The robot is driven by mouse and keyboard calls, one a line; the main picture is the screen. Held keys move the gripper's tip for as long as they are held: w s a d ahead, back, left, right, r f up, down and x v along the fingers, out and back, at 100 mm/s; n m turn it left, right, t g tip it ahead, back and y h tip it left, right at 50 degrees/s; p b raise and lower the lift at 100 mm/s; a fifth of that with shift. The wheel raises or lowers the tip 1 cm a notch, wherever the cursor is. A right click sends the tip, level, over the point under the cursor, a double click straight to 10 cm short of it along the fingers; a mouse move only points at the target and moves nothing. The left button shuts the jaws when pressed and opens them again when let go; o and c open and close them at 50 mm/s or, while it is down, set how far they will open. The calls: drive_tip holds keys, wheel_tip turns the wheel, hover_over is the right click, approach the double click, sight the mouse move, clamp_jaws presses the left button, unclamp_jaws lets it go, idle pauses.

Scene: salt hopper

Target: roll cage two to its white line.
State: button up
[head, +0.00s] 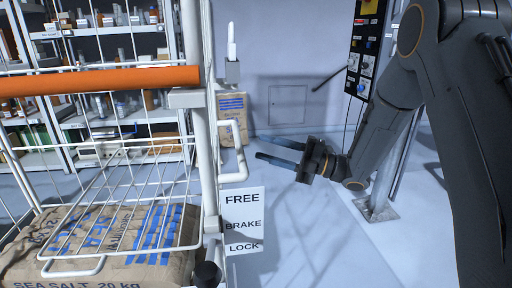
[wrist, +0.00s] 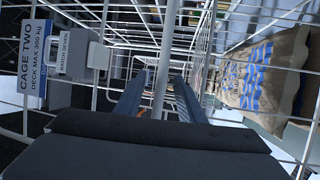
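The roll cage (head: 203,150) fills the left of the head view, a white wire frame with an orange bar (head: 100,81) across it. Sea salt sacks (head: 110,240) lie inside; sacks also show at right in the wrist view (wrist: 265,75). A plate reading "CAGE TWO, DECK MAX 300 kg" (wrist: 48,65) hangs on the wire in the wrist view. A FREE/BRAKE/LOCK plate (head: 244,220) is beside the cage post, with a black knob (head: 207,274) low by it. My gripper (head: 263,147) is open, right of the post, pointing left. In the wrist view a white post (wrist: 163,60) appears between its fingers; contact cannot be told. No white line is visible.
Shelves with bottles and boxes (head: 110,30) stand behind the cage. A sack (head: 233,112) stands by the back wall. A control panel (head: 366,45) and a post with a floor plate (head: 377,208) are at right. Pale floor (head: 310,235) between cage and post is clear.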

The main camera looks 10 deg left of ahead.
sight(238, 145)
drive_tip(key=shift+d, duration=0.35)
drive_tip(key=s+a+r+m+t+h, duration=0.2)
drive_tip(key=s+a+t+h, duration=0.15)
drive_tip(key=t+h, duration=0.25)
drive_tip(key=shift+s+p+x, duration=0.15)
drive_tip(key=shift+p+x, duration=0.1)
drive_tip(key=shift+x, duration=1.4)
drive_tip(key=shift+s+p+x, duration=0.1)
drive_tip(key=shift+p+x, duration=0.1)
drive_tip(key=shift+x, duration=1.45)
drive_tip(key=shift+a, duration=0.1)
clamp_jaws()
